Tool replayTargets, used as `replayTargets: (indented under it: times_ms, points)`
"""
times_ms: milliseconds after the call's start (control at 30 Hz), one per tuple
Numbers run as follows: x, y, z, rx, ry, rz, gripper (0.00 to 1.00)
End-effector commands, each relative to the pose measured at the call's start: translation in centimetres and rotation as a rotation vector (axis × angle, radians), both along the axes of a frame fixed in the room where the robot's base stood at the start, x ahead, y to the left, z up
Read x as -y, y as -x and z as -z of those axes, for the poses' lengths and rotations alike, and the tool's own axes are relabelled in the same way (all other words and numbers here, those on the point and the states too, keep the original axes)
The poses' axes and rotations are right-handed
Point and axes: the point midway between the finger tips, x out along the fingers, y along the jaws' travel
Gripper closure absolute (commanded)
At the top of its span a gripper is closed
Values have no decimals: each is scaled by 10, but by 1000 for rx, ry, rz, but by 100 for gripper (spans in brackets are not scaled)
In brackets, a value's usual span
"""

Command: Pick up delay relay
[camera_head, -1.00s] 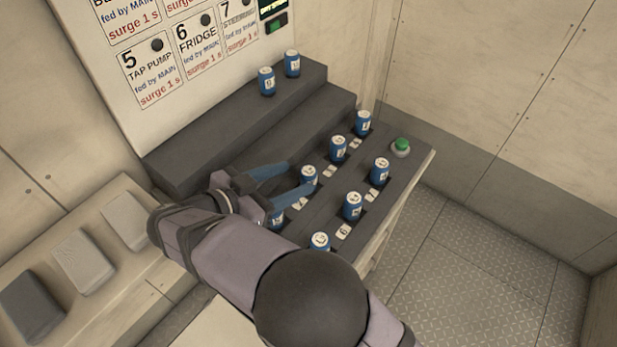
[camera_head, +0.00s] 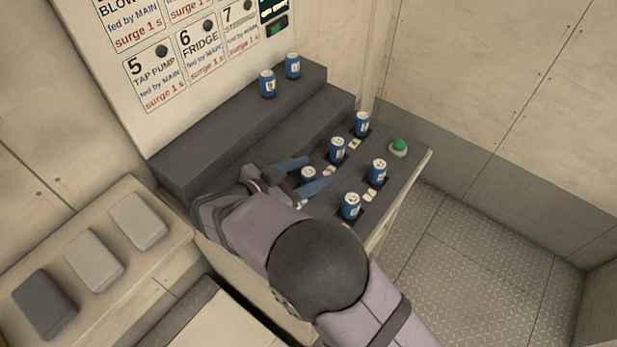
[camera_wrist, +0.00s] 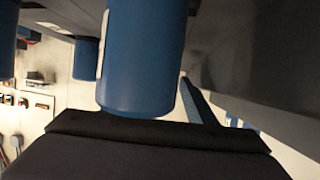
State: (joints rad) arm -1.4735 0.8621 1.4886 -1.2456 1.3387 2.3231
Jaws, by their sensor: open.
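Several blue cylindrical relays with white labels stand upright in the dark stepped panel; I cannot tell from the labels which is the delay relay. My gripper (camera_head: 318,171) has its two blue fingers spread, one on each side of one relay (camera_head: 308,174) on the lower step. That relay's lower part is hidden by a finger. A large blue cylinder (camera_wrist: 140,60) fills the middle of the wrist view, close to the camera, with a blue finger (camera_wrist: 201,100) to its right. I cannot tell whether the fingers touch it.
Other relays stand close by: one behind (camera_head: 337,149), one farther back (camera_head: 362,124), and two in the front row (camera_head: 351,206) (camera_head: 378,171). Two more stand on the upper step (camera_head: 267,83). A green button (camera_head: 399,146) is at the right end. Grey blocks (camera_head: 93,260) lie at left.

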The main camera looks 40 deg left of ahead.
Motion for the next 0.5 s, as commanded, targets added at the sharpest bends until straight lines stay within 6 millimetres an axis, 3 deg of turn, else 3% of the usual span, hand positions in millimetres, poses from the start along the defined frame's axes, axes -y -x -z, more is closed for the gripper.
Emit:
replayTargets:
  times_ms: [33,233,500]
  points:
    - [0,0,0,0,0,0,49]
    - [0,0,0,0,0,0,95]
    - [0,0,-1,1,0,-1,95]
